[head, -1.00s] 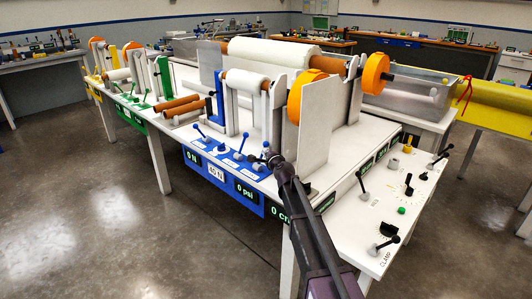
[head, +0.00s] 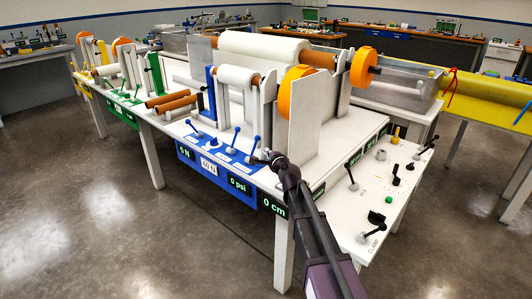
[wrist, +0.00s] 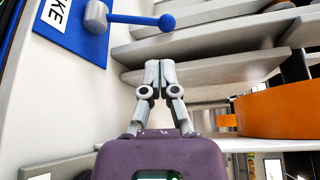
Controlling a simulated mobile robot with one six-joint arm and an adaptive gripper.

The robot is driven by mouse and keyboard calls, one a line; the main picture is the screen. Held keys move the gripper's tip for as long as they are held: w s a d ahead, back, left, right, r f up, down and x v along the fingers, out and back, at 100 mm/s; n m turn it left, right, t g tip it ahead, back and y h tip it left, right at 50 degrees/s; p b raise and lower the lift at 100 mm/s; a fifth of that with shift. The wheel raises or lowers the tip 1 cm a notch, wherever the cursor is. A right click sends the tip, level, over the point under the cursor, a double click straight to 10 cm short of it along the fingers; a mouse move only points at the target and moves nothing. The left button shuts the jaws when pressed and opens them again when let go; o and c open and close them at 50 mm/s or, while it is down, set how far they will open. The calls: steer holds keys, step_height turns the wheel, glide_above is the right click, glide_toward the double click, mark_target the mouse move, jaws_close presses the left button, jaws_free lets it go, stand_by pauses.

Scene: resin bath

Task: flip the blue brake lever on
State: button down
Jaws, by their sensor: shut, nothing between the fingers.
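The blue brake lever (wrist: 140,19), with a round ball end and a grey pivot, sticks out to the right from a blue panel beside a label of which "KE" shows in the wrist view. In the head view it appears to be the rightmost blue lever (head: 255,145) on the blue control strip, close to my gripper. My gripper (wrist: 160,65) is shut and empty. In the wrist view its tips are below the lever's ball, apart from it. In the head view my gripper (head: 264,156) is at the bench's front edge, just right of the lever's base.
Other blue levers (head: 235,139) stand to the left on the same strip. A grey upright plate (head: 303,118) and an orange wheel (head: 297,90) rise behind my gripper. The white side panel (head: 375,205) with black levers lies to the right. The floor in front is clear.

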steer(key=s+d+m+t+h, duration=0.1)
steer(key=s+d+m+h, duration=0.1)
steer(key=d+m+h, duration=0.65)
steer(key=s+d+m+t+h, duration=0.1)
steer(key=s+d+m+h, duration=0.2)
steer(key=d+m, duration=1.05)
steer(key=s+d+f+m+g, duration=0.2)
steer(key=s+f+m+g, duration=0.1)
steer(key=m, duration=0.5)
steer(key=s+d+f+m+g+h, duration=0.1)
steer(key=s+f+m+g, duration=0.3)
steer(key=s+m, duration=0.3)
steer(key=s+d+f+m+g, duration=0.2)
steer(key=s+f+m+g, duration=0.1)
steer(key=m, duration=0.6)
steer(key=shift+s+d+f+g, duration=0.2)
steer(key=shift+s+f, duration=0.2)
steer(key=shift+s, duration=0.2)
steer(key=shift+s+d+f+g, duration=0.1)
steer(key=shift+s+d+f, duration=0.05)
steer(key=shift+s+f, duration=0.35)
steer(key=s+a+f+m+g+y, duration=0.2)
steer(key=s+m+g, duration=0.1)
steer(key=s+m, duration=0.2)
steer(key=s+a+f+m+g+y, duration=0.2)
steer(key=s+m, duration=0.3)
steer(key=s, duration=0.4)
steer(key=shift+a+f+g+y, duration=0.3)
steer(key=shift+a+g+y, duration=0.25)
steer(key=shift+g+y, duration=0.15)
